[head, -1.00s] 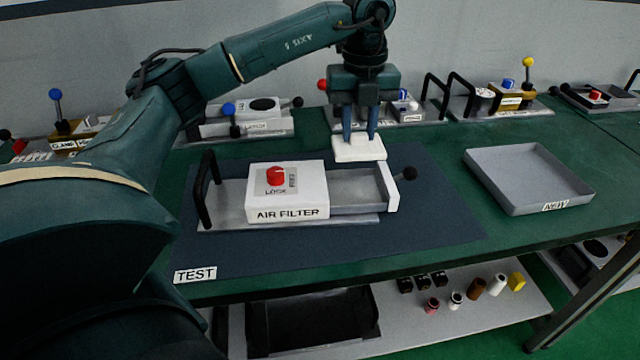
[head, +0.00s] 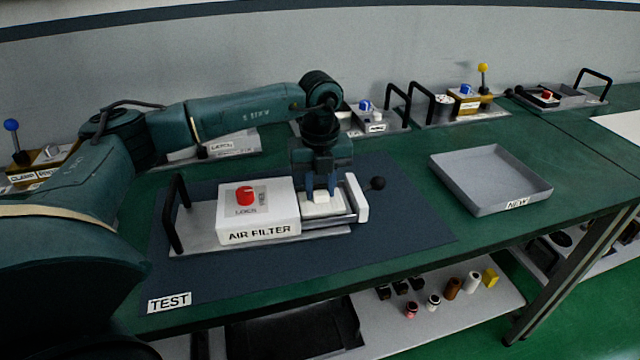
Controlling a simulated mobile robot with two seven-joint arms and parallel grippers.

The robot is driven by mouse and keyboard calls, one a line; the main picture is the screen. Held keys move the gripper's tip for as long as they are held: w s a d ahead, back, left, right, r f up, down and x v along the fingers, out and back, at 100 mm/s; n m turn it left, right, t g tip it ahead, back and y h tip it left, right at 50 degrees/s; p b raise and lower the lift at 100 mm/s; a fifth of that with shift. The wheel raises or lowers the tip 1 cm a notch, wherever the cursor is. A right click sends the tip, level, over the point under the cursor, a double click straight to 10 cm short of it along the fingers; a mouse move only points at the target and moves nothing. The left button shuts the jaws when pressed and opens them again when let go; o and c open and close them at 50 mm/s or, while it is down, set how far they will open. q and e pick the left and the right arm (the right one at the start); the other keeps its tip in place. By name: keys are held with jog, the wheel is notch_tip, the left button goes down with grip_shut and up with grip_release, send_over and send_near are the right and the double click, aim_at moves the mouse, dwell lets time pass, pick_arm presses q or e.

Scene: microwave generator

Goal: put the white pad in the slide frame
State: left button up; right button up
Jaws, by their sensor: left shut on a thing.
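The white pad (head: 322,209) is a small flat block at the slide frame (head: 345,220), the grey drawer with a white front that sticks out from the right side of the air filter box (head: 258,213). My left gripper (head: 321,192) points down and is shut on the pad. The pad appears inside the frame's opening, between the box and the white front; whether it rests on the bottom cannot be told. The gripper hides part of the frame's back side. My right gripper is not in view.
The box has a red knob (head: 245,196) on top and a black handle (head: 174,214) at its left. An empty grey tray (head: 490,182) marked NEW stands at the right. Other devices line the back.

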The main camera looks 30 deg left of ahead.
pick_arm(q)
jog(key=shift+f, duration=0.2)
jog(key=o, duration=0.7)
jog(key=shift+o, duration=1.2)
jog(key=shift+r, duration=0.6)
notch_tip(320, 180, up, 11)
jog(key=b, duration=0.1)
jog(key=shift+r, duration=0.15)
